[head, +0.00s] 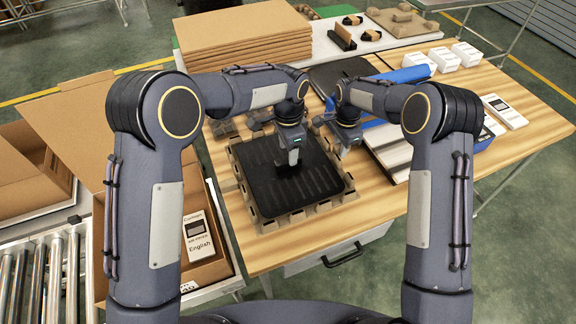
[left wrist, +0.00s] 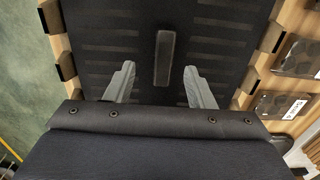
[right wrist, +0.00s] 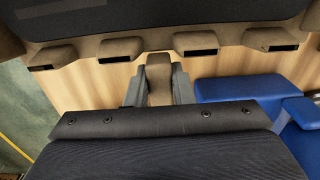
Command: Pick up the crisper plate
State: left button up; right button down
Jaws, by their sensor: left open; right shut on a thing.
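The black crisper plate (head: 315,187) lies flat in a tan pulp tray (head: 262,222) on the wooden table. It fills much of the left wrist view (left wrist: 225,50), where a raised dark bar (left wrist: 164,58) stands at its middle. My left gripper (head: 292,163) is over the plate's middle. Its fingers (left wrist: 160,82) are apart, one on each side of the bar's line, with nothing between them. My right gripper (head: 343,148) is at the tray's right edge. Its fingers (right wrist: 158,90) are closed on a tan tab (right wrist: 159,68) of the tray's rim.
Flat cardboard stacks (head: 245,35) stand at the back left. An open carton (head: 200,275) with a printed box sits at the left, beside rollers (head: 40,280).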

pick_arm(q)
jog(key=shift+w+f, duration=0.15)
jog(key=shift+f, duration=1.2)
jog(key=shift+w+f, duration=0.1)
jog(key=shift+f, duration=1.25)
grip_shut()
